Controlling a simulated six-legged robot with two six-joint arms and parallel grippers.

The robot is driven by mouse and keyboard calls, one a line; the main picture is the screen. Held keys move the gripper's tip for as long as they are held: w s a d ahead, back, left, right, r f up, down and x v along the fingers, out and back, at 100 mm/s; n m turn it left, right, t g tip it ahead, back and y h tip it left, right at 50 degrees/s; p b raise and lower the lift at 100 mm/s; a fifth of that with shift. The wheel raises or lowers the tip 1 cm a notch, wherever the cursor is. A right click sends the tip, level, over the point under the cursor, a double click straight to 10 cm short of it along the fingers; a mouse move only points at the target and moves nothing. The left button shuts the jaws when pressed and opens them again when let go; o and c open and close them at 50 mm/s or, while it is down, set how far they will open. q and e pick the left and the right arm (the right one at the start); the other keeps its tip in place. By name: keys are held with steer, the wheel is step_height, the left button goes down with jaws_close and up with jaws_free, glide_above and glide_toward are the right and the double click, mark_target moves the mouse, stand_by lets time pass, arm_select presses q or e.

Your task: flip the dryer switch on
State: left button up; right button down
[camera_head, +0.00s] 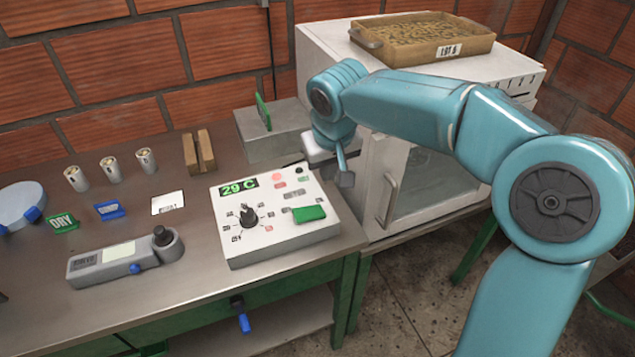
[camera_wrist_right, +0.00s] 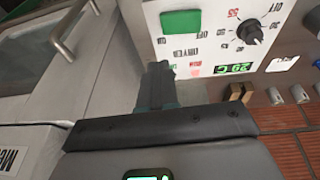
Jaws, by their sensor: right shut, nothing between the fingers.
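The white control box (camera_head: 262,250) sits at the right end of the metal table, with a green "29 C" display, a black dial (camera_head: 248,216) and small lamps. Its wide green switch (camera_head: 308,213) is at the front right, near a label; the wrist view shows the green switch (camera_wrist_right: 181,23) at top, beside the word DRYER. My right gripper (camera_head: 345,178) is shut and empty, pointing down just beyond the box's right edge, apart from the switch. In the wrist view my right fingers (camera_wrist_right: 158,85) are together beside the panel's edge. My left gripper is not in view.
A white dryer cabinet (camera_head: 425,172) with a handled door stands to the right, a wooden tray (camera_head: 425,42) on top. A grey box (camera_head: 272,140) is behind the control box.

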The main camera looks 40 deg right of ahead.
steer(key=r, duration=0.2)
steer(key=s+r, duration=0.1)
steer(key=shift+d, duration=0.35)
steer(key=shift+f, duration=0.15)
